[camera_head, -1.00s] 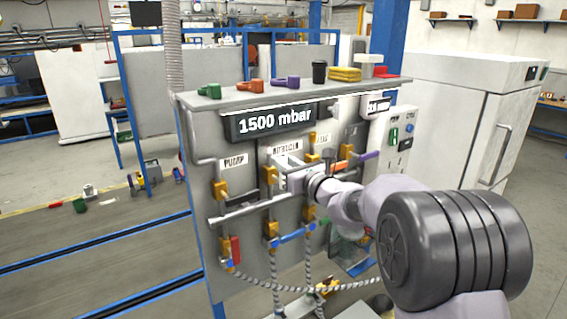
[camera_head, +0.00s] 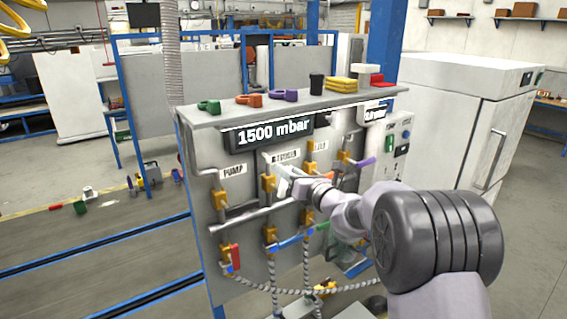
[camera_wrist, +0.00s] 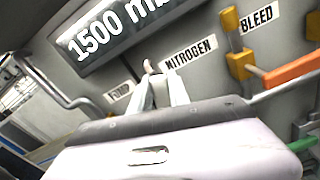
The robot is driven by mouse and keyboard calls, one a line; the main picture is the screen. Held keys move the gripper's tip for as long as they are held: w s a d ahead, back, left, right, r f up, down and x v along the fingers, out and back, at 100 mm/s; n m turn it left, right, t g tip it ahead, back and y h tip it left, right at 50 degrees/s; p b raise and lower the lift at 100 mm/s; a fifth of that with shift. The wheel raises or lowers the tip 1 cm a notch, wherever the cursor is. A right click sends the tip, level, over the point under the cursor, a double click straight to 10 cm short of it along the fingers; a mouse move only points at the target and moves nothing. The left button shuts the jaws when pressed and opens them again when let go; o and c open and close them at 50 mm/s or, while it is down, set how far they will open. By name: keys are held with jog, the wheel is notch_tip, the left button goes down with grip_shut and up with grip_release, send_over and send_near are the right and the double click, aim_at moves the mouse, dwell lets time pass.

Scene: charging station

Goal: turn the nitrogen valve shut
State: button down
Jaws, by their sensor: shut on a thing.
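The nitrogen valve's yellow body (camera_head: 268,184) is on the grey panel below the NITROGEN label (camera_head: 286,156), which also shows in the wrist view (camera_wrist: 190,53). My gripper (camera_head: 279,173) is at this valve, tilted up to the left. In the wrist view, my gripper's two fingers (camera_wrist: 158,82) are close together just left of the label, shut on the valve handle (camera_wrist: 148,66). Only a small pale end of the handle shows between the fingertips; the fingers and wrist hide the rest, so its exact angle cannot be told.
The pump valve (camera_head: 220,200) is at the left, and the bleed valve (camera_wrist: 237,57) with an orange handle (camera_wrist: 292,71) is close at the right. A 1500 mbar display (camera_head: 272,132) hangs above. A horizontal pipe (camera_head: 240,215) runs below.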

jog(key=w+d+f+m+p, duration=0.2)
jog(key=d+f+m+p, duration=0.2)
jog(key=m+p, duration=0.8)
jog(key=shift+w+f+m, duration=0.4)
jog(key=shift+f+m, duration=1)
jog(key=shift+d, duration=0.1)
jog(key=c, duration=1.2)
grip_release()
jog(key=shift+c, duration=0.2)
jog(key=v, duration=1.7)
jog(key=shift+s, duration=0.2)
